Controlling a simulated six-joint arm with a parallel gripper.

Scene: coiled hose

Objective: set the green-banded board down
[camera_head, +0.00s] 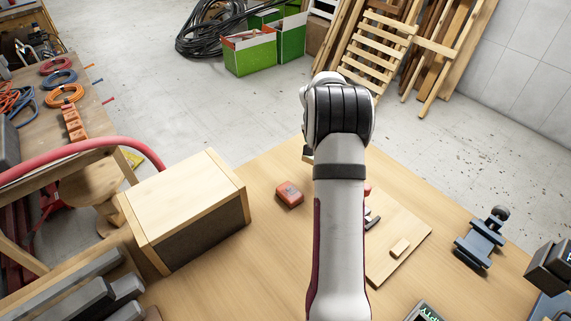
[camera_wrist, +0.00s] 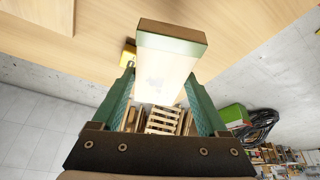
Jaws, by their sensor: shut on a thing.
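The green-banded board (camera_wrist: 165,70) is pale wood with a green band across its end. In the wrist view it sticks out between the green fingers of my gripper (camera_wrist: 160,84), which is shut on it. Its banded end is over the wooden table (camera_wrist: 102,25); I cannot tell whether it touches the top. In the head view my arm hides my gripper and most or all of the board above the table (camera_head: 270,160).
A red block (camera_head: 289,194) lies left of my arm, with a wooden box (camera_head: 190,198) further left. A pale flat board (camera_head: 411,229) bearing a small wooden block (camera_head: 400,247) lies to the right, near a blue-grey vise (camera_head: 480,238). A yellow object (camera_wrist: 128,54) is beside the held board.

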